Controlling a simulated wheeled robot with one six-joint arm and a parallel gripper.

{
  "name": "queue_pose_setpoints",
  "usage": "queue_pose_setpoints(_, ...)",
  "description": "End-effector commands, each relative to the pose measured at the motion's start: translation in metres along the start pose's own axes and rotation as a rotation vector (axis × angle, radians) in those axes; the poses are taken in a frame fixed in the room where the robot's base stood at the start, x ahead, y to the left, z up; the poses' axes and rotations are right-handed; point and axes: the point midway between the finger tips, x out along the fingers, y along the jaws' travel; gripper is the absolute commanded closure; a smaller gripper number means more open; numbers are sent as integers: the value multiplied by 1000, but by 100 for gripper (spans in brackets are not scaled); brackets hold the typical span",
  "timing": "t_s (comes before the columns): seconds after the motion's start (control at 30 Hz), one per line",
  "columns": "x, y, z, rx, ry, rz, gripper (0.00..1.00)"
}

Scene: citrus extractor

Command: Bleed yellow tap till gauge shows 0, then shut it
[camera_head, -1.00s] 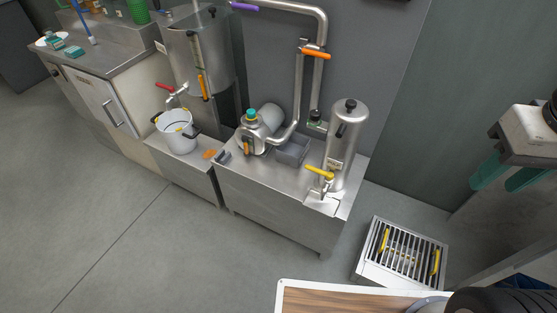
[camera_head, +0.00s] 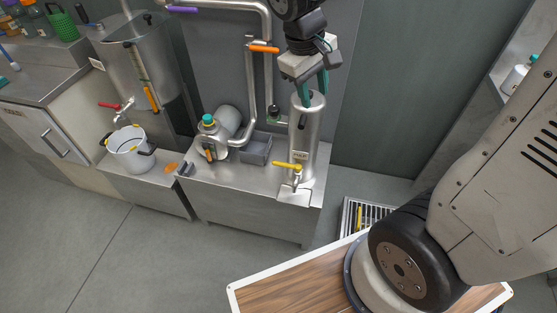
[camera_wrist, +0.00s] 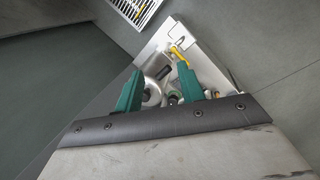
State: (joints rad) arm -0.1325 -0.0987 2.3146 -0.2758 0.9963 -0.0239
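The yellow tap (camera_head: 287,166) sticks out from the lower front of an upright steel cylinder (camera_head: 303,135). Its handle lies roughly level, pointing left, above a small spout. My gripper (camera_head: 315,92), with two green fingers, is at the top of the cylinder, well above the tap. In the wrist view the fingers of my gripper (camera_wrist: 158,70) are apart and nothing is held between them. The yellow handle (camera_wrist: 180,56) shows beyond the right fingertip. The gauge cannot be made out; the cylinder's top is partly hidden by my gripper.
The cylinder stands on a steel bench (camera_head: 235,185) beside a grey bin (camera_head: 256,148) and a pump (camera_head: 213,138). Pipes with an orange handle (camera_head: 264,48) rise behind it. A white pot (camera_head: 130,150) stands left. A floor grate (camera_head: 362,213) is at right; the floor in front is open.

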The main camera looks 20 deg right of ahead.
Motion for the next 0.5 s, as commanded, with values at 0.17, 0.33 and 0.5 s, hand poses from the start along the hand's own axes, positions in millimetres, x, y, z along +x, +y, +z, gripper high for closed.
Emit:
queue_pose_setpoints(0.17, 57, -8, -61, -149, -59, 52, 61)
queue_pose_setpoints(0.33, 118, -25, -108, -291, -99, 90, 61)
queue_pose_setpoints(0.5, 179, -46, -140, -417, -130, 111, 61)
